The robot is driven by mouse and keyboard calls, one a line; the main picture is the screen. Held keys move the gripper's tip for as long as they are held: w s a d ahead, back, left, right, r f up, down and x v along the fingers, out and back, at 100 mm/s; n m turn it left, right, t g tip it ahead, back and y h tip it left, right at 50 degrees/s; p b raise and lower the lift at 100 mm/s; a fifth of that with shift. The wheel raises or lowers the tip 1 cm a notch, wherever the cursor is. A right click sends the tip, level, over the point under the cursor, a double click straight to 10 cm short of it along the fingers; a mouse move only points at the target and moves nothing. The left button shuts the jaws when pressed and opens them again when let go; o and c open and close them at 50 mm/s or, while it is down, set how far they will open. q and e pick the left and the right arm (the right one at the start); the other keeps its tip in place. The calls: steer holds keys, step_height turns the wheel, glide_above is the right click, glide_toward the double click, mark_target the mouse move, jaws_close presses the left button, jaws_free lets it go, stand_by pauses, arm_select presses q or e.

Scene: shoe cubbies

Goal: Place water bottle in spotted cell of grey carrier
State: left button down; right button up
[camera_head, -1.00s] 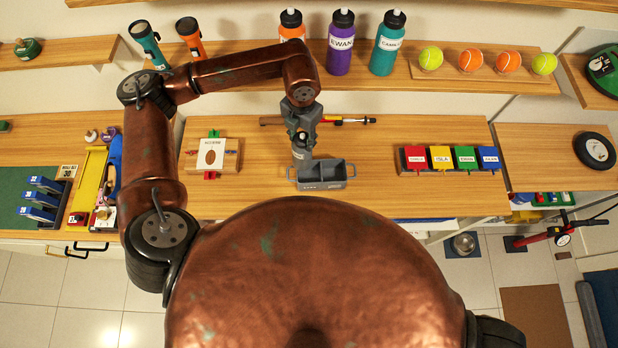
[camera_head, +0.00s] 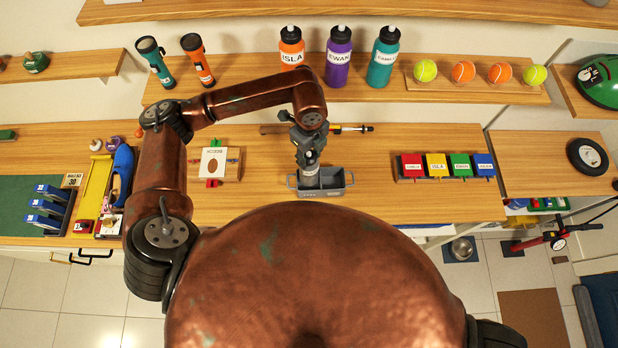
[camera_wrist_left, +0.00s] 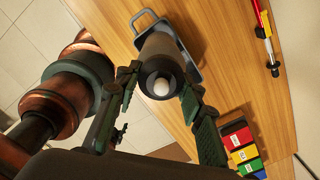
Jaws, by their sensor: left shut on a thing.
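The grey water bottle (camera_head: 311,170), with a dark cap and white spout, is held upright in my left gripper (camera_head: 308,146). It stands at the left cell of the grey carrier (camera_head: 323,192); I cannot tell whether its base touches the floor. The carrier's right cell looks empty. No spots can be made out in either cell. In the left wrist view the bottle (camera_wrist_left: 161,62) points its cap at the camera between the fingers of the left gripper (camera_wrist_left: 157,98), and it hides much of the carrier (camera_wrist_left: 193,73). My right gripper is not in view.
A row of coloured blocks (camera_head: 447,166) is to the right. A tool with a red-and-yellow shaft (camera_head: 350,128) lies behind. Bottles (camera_head: 338,60) and balls line the shelf above.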

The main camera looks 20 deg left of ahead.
arm_select(q)
step_height(320, 180, down, 8)
steer(key=shift+f+p, duration=0.1)
steer(key=shift+p, duration=0.65)
steer(key=shift+f, duration=0.25)
steer(key=c, duration=1.8)
jaws_free()
steer(key=shift+f, duration=0.1)
steer(key=o, duration=0.5)
steer(key=shift+r, duration=0.2)
step_height(320, 180, up, 12)
steer(key=shift+s+b, duration=0.1)
steer(key=shift+b, duration=1.15)
